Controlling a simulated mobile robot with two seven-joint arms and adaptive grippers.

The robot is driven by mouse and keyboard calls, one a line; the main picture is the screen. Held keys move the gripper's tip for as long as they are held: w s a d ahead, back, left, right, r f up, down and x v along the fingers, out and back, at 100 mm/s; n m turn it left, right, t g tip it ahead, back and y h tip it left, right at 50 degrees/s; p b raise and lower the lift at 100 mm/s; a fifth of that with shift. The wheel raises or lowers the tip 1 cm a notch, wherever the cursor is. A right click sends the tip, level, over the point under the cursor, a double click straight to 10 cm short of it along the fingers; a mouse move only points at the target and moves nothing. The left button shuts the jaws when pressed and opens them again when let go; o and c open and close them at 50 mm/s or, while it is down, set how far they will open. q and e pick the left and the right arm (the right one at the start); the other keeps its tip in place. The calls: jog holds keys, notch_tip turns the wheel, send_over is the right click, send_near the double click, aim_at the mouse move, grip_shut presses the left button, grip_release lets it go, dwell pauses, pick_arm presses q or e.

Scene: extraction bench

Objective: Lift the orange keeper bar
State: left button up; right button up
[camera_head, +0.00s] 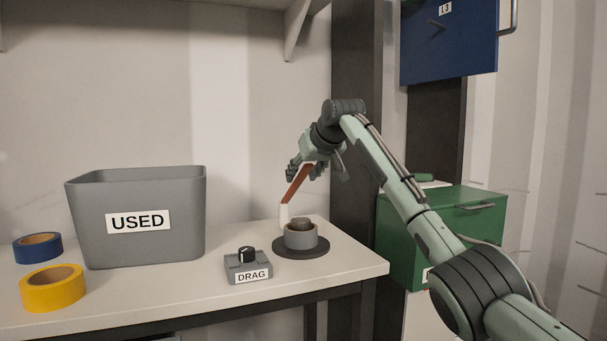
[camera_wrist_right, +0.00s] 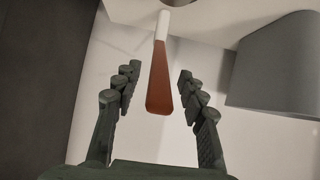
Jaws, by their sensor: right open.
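The orange keeper bar (camera_head: 295,184) stands tilted up beside a grey round holder (camera_head: 300,236) on a dark disc base. Its lower end is white. In the right wrist view the bar (camera_wrist_right: 160,80) shows its wide orange end between the two fingers, with gaps on both sides. My right gripper (camera_head: 306,172) is at the bar's upper end, its fingers apart on either side and not closed on it. It also shows in the right wrist view (camera_wrist_right: 155,95). My left gripper is not in view.
A grey bin (camera_head: 85,220) labelled USED stands left on the white bench. A small DRAG box with a black knob (camera_head: 247,256) sits in front. Blue tape (camera_head: 22,250) and yellow tape (camera_head: 38,296) lie at left. A green cabinet (camera_head: 470,225) is right.

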jog(key=v, duration=1.2)
